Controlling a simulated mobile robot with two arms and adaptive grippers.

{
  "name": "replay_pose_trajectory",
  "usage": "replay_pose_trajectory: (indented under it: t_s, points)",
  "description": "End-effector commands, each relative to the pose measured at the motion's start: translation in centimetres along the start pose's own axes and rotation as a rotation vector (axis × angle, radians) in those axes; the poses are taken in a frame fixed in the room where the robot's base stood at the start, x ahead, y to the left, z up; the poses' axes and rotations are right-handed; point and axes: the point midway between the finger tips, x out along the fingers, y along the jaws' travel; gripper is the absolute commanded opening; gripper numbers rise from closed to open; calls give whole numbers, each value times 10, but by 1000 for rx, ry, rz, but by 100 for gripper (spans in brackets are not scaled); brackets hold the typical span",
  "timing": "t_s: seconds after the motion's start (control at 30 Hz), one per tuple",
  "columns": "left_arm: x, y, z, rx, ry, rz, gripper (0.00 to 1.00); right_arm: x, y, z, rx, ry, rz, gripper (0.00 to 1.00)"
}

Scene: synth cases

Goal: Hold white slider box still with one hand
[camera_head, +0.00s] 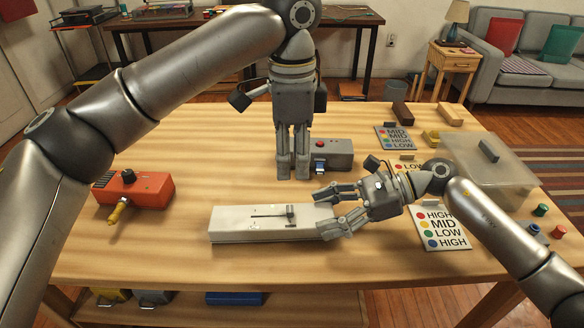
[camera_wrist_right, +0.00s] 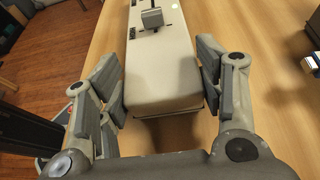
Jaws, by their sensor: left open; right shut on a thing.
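The white slider box (camera_head: 232,224) lies flat on the table at the front centre, with a slot and a small grey slider knob (camera_head: 291,215) on its top. My right gripper (camera_head: 325,213) is shut on its right end, one finger along each long side. In the right wrist view the box (camera_wrist_right: 160,72) runs away between the fingers of the right gripper (camera_wrist_right: 158,62), with the knob (camera_wrist_right: 152,17) farther along. My left gripper (camera_head: 293,172) points down behind the box, apart from it. It is open and empty, its fingers a little spread.
A grey box with a red button (camera_head: 338,153) stands right beside my left gripper. An orange-red box (camera_head: 150,193) with a yellow-handled part is at the left. Label cards (camera_head: 443,228), a translucent case (camera_head: 492,170) and small coloured caps (camera_head: 541,210) are at the right.

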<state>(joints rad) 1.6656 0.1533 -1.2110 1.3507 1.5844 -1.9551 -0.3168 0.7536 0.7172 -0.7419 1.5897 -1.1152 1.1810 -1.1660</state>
Motion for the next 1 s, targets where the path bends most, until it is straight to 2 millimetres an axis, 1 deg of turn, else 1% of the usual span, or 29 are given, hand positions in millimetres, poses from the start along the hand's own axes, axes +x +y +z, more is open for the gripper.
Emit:
replay_pose_trajectory:
  t_s: [0.33,0.37,0.5,0.57,0.87,1.0]
  points:
    - [-1,0,0,0,0,0,41,0,0,-1,1,1,0,29]
    - [-1,0,0,0,0,0,41,0,0,-1,1,1,0,63]
    - [-1,0,0,0,0,0,41,0,0,0,0,1,0,81]
    - [-1,0,0,0,0,0,41,0,0,0,0,1,0,87]
    - [-1,0,0,-1,0,0,41,0,0,0,0,0,0,87]
    - [-1,0,0,-1,0,0,41,-8,-1,0,0,1,-3,87]
